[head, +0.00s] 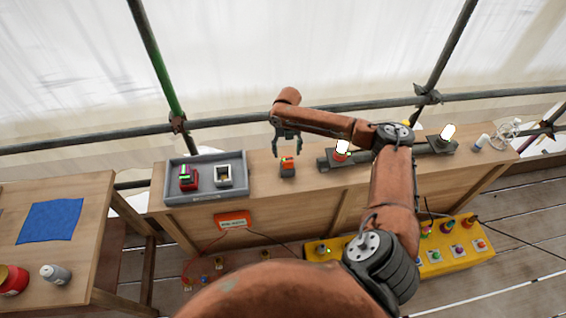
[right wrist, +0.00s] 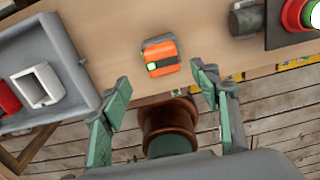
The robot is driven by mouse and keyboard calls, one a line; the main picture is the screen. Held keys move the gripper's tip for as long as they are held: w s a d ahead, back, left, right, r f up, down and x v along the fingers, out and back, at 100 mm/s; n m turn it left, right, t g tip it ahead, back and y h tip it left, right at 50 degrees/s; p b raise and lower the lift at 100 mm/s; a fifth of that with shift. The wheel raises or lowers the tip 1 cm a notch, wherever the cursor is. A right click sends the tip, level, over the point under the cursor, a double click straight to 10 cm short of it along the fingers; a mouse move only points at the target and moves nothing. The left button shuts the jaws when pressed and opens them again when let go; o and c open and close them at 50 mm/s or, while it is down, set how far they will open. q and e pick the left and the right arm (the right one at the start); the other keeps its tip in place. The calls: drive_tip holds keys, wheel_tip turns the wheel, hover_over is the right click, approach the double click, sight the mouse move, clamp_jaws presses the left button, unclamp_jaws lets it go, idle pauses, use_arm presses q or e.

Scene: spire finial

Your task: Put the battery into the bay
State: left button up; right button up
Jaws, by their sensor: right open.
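An orange and dark block with a small green light, which looks like the battery (head: 288,168), stands on the wooden bench; it also shows in the right wrist view (right wrist: 160,56). A white open-topped square holder (head: 223,176) sits in the grey tray to its left and also shows in the right wrist view (right wrist: 38,86); I cannot tell whether it is the bay. My right gripper (head: 287,152) is open and empty above the bench by the orange block. In the right wrist view its fingers (right wrist: 162,94) are spread, with the block beyond the tips, between them. My left gripper is not in view.
The grey tray (head: 206,199) also holds a red block with green on top (head: 188,178). A yellow panel with several buttons (head: 433,266) is below the bench. Scaffold poles run behind.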

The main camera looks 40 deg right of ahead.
sight(288, 159)
drive_tip(key=shift+d, duration=0.25)
wheel_tip(288, 159, down, 2)
drive_tip(key=shift+w+a+f, duration=0.1)
drive_tip(key=shift+f, duration=0.4)
wheel_tip(288, 159, down, 4)
drive_tip(key=shift+r+p, duration=0.25)
drive_tip(key=shift+p, duration=0.2)
drive_tip(key=shift+f, duration=0.3)
drive_tip(key=c, duration=0.8)
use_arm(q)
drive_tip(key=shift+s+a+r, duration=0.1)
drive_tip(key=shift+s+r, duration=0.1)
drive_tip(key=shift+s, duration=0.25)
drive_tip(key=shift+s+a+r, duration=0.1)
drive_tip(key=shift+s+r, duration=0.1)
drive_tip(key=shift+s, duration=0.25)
use_arm(e)
clamp_jaws()
